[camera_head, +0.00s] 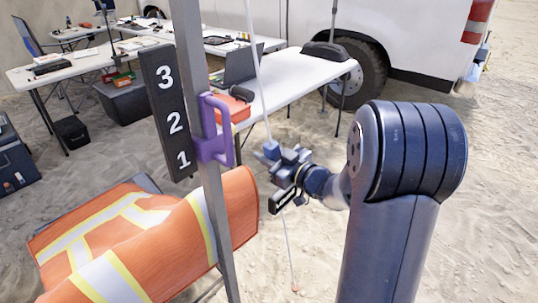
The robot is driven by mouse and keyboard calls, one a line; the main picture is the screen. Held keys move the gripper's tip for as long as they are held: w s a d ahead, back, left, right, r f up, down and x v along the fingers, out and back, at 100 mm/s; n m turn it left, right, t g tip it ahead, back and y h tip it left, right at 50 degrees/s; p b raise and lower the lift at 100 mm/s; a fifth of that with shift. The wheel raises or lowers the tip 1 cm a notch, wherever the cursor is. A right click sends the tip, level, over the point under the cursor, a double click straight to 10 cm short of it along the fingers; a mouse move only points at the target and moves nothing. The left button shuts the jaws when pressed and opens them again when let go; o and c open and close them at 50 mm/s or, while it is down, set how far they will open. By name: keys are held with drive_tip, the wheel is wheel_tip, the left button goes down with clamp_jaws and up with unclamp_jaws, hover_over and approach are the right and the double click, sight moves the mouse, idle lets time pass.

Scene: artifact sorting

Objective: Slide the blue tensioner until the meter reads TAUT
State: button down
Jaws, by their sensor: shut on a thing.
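The blue tensioner (271,149) sits on a thin white guy line (257,85) that slants down from the top of the picture. My gripper (279,158) is shut on the tensioner, reaching in from the right, and its fingers hide part of it. Below my gripper the line runs on down to the sand near a small orange spot (294,288). I cannot make out a meter reading TAUT or otherwise.
A grey pole (203,130) with a black board (166,112) numbered 3, 2, 1 and a purple handle (216,130) stands left of my gripper. Tables and a white vehicle (408,38) stand behind; sand at right is open.

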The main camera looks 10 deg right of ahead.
wheel_tip(320, 180, up, 2)
drive_tip(key=shift+s+a+p, duration=0.1)
drive_tip(key=shift+a+p, duration=0.05)
drive_tip(key=shift+p, duration=0.2)
drive_tip(key=c, duration=1)
unclamp_jaws()
drive_tip(key=shift+f, duration=0.15)
drive_tip(key=shift+c, duration=0.2)
drive_tip(key=v, duration=1)
drive_tip(key=shift+s+d+b, duration=0.2)
drive_tip(key=shift+s+b, duration=0.15)
drive_tip(key=shift+b, duration=0.05)
drive_tip(key=shift+w+a, duration=0.1)
